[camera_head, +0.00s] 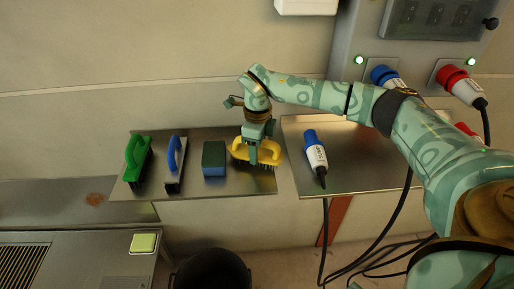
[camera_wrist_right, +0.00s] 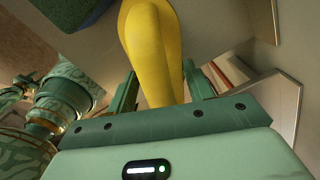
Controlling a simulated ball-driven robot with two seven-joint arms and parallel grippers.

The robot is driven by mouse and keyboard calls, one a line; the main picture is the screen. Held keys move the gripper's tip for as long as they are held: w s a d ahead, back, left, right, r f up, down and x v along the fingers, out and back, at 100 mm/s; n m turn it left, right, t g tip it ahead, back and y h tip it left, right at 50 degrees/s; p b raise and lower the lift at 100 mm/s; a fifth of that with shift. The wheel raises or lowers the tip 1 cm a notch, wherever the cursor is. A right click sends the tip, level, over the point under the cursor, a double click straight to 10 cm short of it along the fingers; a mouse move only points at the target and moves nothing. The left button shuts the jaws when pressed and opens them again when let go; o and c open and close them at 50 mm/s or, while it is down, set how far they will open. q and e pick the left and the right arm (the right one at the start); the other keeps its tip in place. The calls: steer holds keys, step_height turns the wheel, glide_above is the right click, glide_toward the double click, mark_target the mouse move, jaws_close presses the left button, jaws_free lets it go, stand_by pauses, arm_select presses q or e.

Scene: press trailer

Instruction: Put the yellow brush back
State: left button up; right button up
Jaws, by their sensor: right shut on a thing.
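The yellow brush (camera_head: 268,155) is at the right end of the left metal shelf (camera_head: 240,188), with its dark bristles facing down. I cannot tell whether the bristles touch the shelf. My right gripper (camera_head: 254,158) comes down from above and is shut on the brush's yellow handle. In the right wrist view the yellow handle (camera_wrist_right: 152,50) sits between the two green fingers of the gripper (camera_wrist_right: 160,92). My left gripper is not in view.
On the same shelf stand a green brush (camera_head: 136,160), a blue-handled brush (camera_head: 175,160) and a blue and green sponge (camera_head: 214,160). A blue plug (camera_head: 314,152) lies on the right shelf (camera_head: 370,170). A black bucket (camera_head: 210,272) and cables are below.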

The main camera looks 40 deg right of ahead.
steer(key=shift+f, duration=0.1)
steer(key=o, duration=0.9)
steer(key=shift+o, duration=0.2)
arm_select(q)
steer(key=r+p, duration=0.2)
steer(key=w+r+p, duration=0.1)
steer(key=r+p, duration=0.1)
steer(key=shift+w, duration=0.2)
arm_select(e)
step_height(320, 180, up, 12)
steer(key=shift+r, duration=0.15)
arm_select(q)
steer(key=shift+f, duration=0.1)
